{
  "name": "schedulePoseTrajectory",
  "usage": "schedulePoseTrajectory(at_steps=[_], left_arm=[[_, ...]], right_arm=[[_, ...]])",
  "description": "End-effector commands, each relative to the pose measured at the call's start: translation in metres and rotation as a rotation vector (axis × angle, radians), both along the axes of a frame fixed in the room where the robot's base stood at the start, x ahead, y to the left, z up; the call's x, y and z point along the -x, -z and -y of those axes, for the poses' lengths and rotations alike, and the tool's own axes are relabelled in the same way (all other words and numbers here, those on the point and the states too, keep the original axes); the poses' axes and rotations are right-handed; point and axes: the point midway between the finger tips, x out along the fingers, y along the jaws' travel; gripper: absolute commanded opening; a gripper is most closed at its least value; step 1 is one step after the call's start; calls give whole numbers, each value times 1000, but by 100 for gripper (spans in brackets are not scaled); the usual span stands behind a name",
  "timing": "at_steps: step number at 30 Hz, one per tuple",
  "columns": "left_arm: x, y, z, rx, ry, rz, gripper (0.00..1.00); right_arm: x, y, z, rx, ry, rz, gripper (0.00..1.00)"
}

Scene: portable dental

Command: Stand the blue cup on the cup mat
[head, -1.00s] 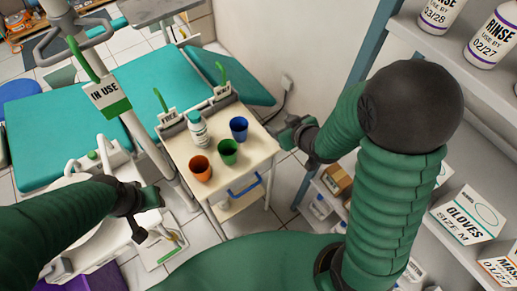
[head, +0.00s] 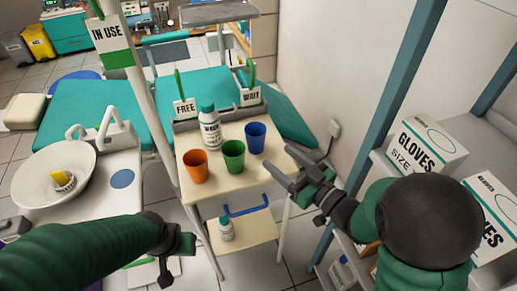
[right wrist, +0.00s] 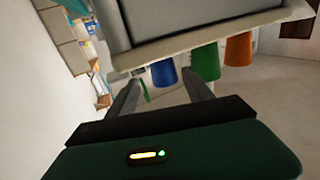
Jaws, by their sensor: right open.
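The blue cup (head: 255,138) stands upright at the back right of the small trolley top (head: 220,182), beside a green cup (head: 233,156) and an orange cup (head: 194,166). A flat round blue disc (head: 122,178), which looks like the cup mat, lies bare on the white unit at the left. My right gripper (head: 277,170) is open and empty at the trolley's right edge, apart from the blue cup. In the right wrist view the blue cup (right wrist: 164,73) shows beyond the open fingers (right wrist: 163,98). My left gripper (head: 178,260) hangs low, in front of the white unit; its jaws are unclear.
A white bottle (head: 209,130) stands behind the orange and green cups. A white basin (head: 54,176) is left of the disc. An IN USE sign (head: 108,34) hangs on a pole between unit and trolley. Shelves with glove boxes (head: 425,145) stand at the right.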

Motion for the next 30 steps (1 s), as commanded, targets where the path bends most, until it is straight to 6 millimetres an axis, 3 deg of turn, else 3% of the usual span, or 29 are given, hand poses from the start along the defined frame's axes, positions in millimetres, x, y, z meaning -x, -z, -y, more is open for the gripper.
schedulePoseTrajectory(at_steps=[4,16,24,30], left_arm=[[0,8,0,0,0,-1,36],[0,28,0,0,-1,-1,36],[0,28,0,0,0,-1,36],[0,28,0,0,-1,-1,36]], right_arm=[[-25,1,-24,2,-5,1,60],[-70,-6,-59,0,-2,0,60],[-76,-9,-64,0,0,-1,60],[-76,-9,-64,0,0,-1,35]])
